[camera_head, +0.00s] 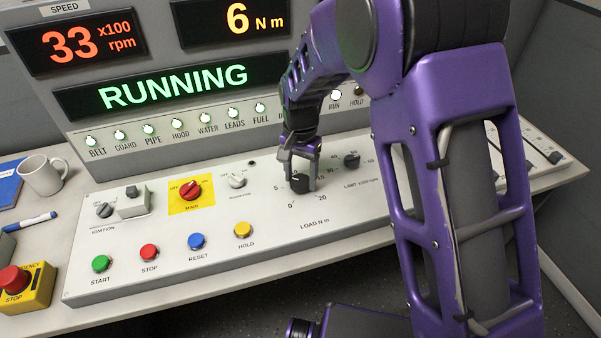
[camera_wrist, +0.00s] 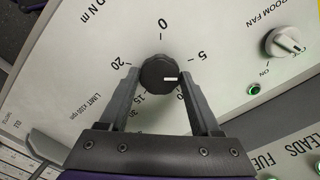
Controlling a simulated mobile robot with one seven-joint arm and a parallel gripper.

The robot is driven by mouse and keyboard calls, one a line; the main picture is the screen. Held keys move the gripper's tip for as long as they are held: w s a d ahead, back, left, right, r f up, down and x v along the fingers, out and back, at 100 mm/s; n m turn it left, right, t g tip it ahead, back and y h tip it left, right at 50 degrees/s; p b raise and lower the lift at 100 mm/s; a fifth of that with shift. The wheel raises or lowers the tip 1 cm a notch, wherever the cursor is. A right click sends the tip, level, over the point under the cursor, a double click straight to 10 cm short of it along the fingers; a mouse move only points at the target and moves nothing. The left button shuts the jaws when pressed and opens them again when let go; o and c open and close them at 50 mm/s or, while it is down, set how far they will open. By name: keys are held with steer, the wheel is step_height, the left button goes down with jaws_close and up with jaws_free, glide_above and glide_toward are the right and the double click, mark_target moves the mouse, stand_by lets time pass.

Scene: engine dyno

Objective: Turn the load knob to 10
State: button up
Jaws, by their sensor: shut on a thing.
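The load knob (camera_head: 298,185) is a dark round knob on the sloped panel, above the words LOAD N m. It also shows in the wrist view (camera_wrist: 158,74), with a white mark pointing just past 5, on the side away from 0. My gripper (camera_head: 300,168) reaches down onto the knob. In the wrist view its two fingers (camera_wrist: 159,76) are shut on the knob's sides. The torque display (camera_head: 235,22) reads 6 N m.
The black limit knob (camera_head: 351,160) stands close to the right of my gripper. The white room fan knob (camera_head: 237,180) is to its left. The red main switch (camera_head: 191,190) and several coloured buttons lie farther left. The display reads RUNNING (camera_head: 173,86), speed 33 x100 rpm.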

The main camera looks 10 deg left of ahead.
mark_target(301, 181)
steer(key=m+p, duration=0.2)
steer(key=m, duration=0.3)
steer(key=shift+r+m, duration=0.15)
steer(key=shift+m, duration=0.15)
steer(key=shift+m+p, duration=0.9)
steer(key=shift+m, duration=1.2)
steer(key=o, duration=1.4)
steer(key=shift+c, duration=0.2)
step_height(301, 181, up, 17)
steer(key=shift+p, duration=0.45)
